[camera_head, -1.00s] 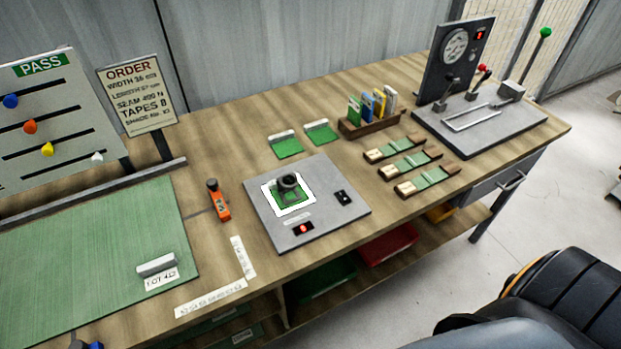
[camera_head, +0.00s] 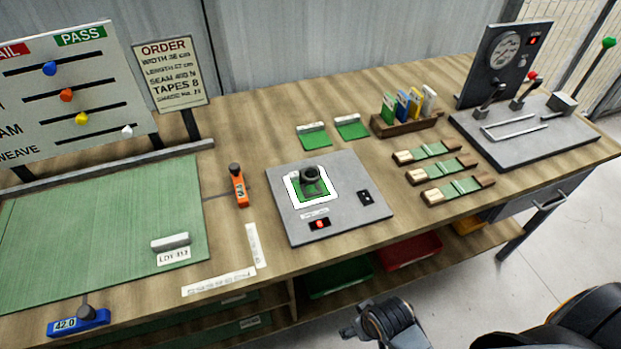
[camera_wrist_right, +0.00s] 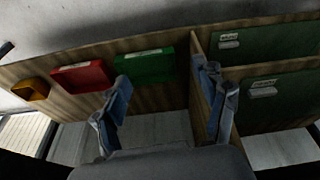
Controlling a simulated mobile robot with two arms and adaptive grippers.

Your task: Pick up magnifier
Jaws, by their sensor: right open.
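The magnifier (camera_head: 311,175) appears to be the small dark round-topped piece standing over a green swatch with a white border on the grey plate (camera_head: 350,212) in the head view. My right gripper (camera_wrist_right: 165,88) is open and empty in the right wrist view, with its two blue-grey fingers spread. It faces the bins under the bench, apart from the magnifier. Part of my right arm shows at the bottom of the head view, below the bench's front edge. My left gripper is not in view. The magnifier does not show in the wrist view.
An orange tool (camera_head: 239,188) stands left of the plate. A green mat (camera_head: 100,230) covers the left bench. A card rack (camera_head: 408,122), sample strips and a lever machine (camera_head: 535,128) are to the right. Red (camera_wrist_right: 83,76) and green (camera_wrist_right: 146,66) bins sit under the bench.

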